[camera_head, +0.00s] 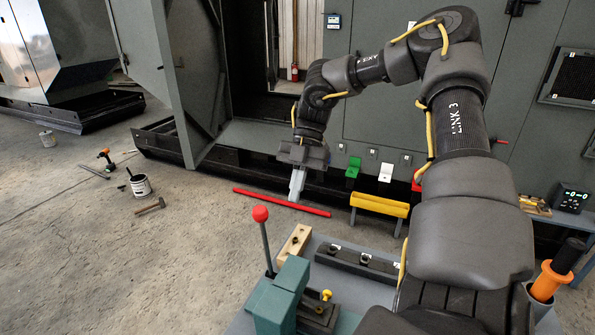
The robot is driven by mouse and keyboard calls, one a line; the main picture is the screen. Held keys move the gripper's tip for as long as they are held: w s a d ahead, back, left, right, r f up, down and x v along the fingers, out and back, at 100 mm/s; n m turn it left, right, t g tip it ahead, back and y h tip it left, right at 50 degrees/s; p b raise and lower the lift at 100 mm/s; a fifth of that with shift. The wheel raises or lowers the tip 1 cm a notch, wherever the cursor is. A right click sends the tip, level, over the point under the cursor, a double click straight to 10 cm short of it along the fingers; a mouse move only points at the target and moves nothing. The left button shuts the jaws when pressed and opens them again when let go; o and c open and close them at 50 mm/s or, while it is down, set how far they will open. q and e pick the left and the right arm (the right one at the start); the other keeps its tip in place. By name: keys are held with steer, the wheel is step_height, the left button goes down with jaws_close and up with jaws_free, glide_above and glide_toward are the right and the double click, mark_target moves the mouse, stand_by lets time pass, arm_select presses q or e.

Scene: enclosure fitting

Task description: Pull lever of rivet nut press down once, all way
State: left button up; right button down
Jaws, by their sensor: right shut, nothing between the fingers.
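The rivet nut press (278,300) is a teal body on the bench at the bottom centre. Its lever (267,245) is a dark rod with a red ball knob (261,214), standing nearly upright with a slight lean to the left. My right gripper (296,190) is shut and empty, pointing down, above and to the right of the knob in the picture and clearly apart from it. My left gripper is not in view.
A wooden block (295,243) and a dark rail (358,262) lie on the bench by the press. Beyond are a red bar (282,202), a yellow trestle (380,206) and the grey enclosure (385,110). A bucket (140,186) and hammer (148,207) are on the open floor at left.

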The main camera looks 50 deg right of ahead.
steer(key=s+a+r+b, duration=0.1)
steer(key=s+a+r, duration=0.2)
steer(key=a+r, duration=0.3)
steer(key=a, duration=0.4)
steer(key=shift+a+r, duration=0.2)
steer(key=shift+a, duration=0.2)
stand_by(1.4)
steer(key=c, duration=1)
jaws_free()
